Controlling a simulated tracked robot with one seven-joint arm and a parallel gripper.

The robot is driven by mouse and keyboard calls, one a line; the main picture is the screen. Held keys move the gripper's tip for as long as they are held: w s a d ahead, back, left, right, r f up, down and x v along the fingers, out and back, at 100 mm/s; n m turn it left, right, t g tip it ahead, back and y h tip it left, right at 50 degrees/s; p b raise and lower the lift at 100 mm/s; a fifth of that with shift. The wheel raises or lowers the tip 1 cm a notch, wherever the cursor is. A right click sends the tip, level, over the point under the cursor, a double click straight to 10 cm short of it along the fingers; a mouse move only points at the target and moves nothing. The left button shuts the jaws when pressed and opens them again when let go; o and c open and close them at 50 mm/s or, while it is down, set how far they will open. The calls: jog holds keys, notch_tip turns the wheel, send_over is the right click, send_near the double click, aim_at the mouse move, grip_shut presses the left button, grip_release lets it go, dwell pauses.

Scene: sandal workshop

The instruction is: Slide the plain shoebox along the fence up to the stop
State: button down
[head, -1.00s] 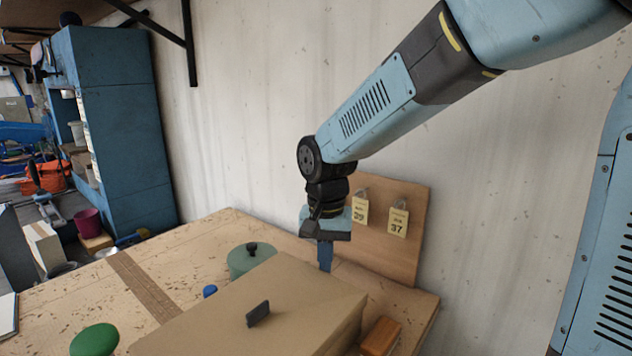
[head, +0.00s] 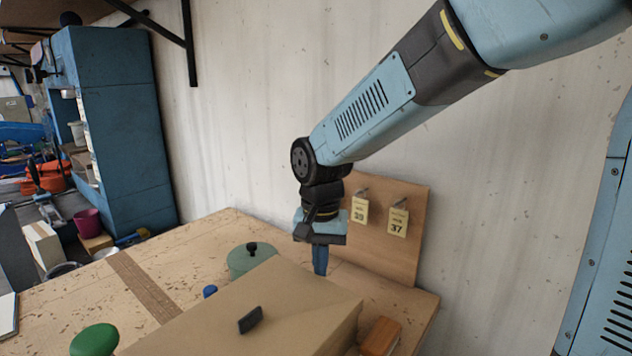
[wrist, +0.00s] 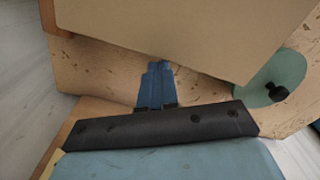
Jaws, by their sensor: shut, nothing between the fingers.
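The plain shoebox (head: 290,294) is a tan box with a dark tab (head: 250,320) on its top. It lies on the bench at the bottom of the head view, its near part cut off. My gripper (head: 320,272) points down at the box's far side, blue fingers shut and empty. In the wrist view, the fingertips (wrist: 159,66) are right at the edge of the box (wrist: 200,25); whether they touch it I cannot tell. I cannot make out the fence or the stop.
A teal round lid with a black knob (head: 250,259) and a small blue knob (head: 210,291) sit left of the box. A green knob (head: 95,340) is farther left. An orange-brown block (head: 380,336) lies to its right. A tag board (head: 385,230) stands against the wall.

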aim_at(291, 293)
jog(key=shift+s+a, duration=1)
jog(key=shift+s, duration=0.3)
jog(key=shift+s+a, duration=1)
jog(key=shift+s, duration=0.25)
jog(key=shift+s+a, duration=1)
jog(key=shift+s, duration=0.3)
dwell(2.3)
jog(key=shift+w, duration=0.1)
jog(key=shift+w+d, duration=0.35)
jog(key=shift+w, duration=0.05)
jog(key=shift+r, duration=4)
